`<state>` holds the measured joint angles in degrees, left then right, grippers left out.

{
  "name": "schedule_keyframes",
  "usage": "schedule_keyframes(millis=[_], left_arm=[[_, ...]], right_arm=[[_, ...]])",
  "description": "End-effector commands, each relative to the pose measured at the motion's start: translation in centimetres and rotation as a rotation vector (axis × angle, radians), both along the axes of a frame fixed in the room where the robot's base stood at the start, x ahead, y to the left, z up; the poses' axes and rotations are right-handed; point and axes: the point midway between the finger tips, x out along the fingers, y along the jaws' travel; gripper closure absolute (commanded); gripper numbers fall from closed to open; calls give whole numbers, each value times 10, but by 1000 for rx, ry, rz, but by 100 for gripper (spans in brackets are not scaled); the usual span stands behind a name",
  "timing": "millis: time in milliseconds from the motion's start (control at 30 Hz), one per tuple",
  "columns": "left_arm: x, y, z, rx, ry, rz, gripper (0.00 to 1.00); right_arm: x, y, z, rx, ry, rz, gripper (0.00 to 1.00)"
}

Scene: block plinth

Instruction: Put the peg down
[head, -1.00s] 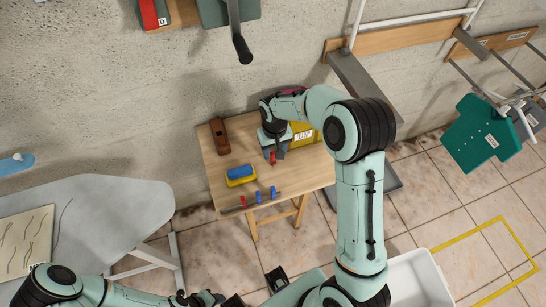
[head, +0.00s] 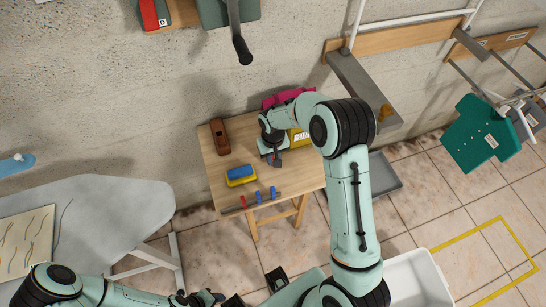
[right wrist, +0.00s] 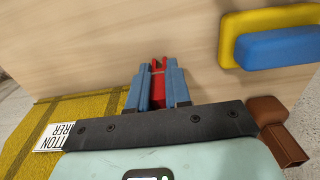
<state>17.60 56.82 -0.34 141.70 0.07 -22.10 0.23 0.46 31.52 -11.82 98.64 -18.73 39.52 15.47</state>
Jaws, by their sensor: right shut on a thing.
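My right gripper (head: 277,162) is over the right part of the small wooden table (head: 215,172). It is shut on a red peg (right wrist: 158,88), which shows between its blue fingers in the right wrist view. The fingers point down toward the tabletop. I cannot tell whether the peg touches the wood. In the head view the peg is mostly hidden by the gripper. My left gripper (head: 206,298) is at the bottom edge, far from the table, and its fingers are too small to read.
A blue block (head: 240,171) sits on a yellow block (head: 241,181). A strip at the table's front edge holds a red peg (head: 243,201) and two blue pegs (head: 258,197). A brown wooden tool (head: 220,136) lies at the back left.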

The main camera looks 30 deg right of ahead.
Motion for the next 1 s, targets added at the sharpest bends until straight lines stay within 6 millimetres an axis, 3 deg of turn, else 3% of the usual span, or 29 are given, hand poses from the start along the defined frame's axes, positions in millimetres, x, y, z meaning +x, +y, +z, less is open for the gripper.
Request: schedule_keyframes(millis=[233,667,767,1000], left_arm=[[0,0,0,0,0,0,57],[2,0,4,0,-2,0,57],[1,0,3,-1,-2,0,57],[-2,0,-4,0,2,0,57]], right_arm=[[1,0,12,-1,-3,0,100],[0,-2,91,-1,-4,-1,100],[-2,-15,107,-2,-5,-5,100],[-31,-87,160,-6,-3,-14,100]])
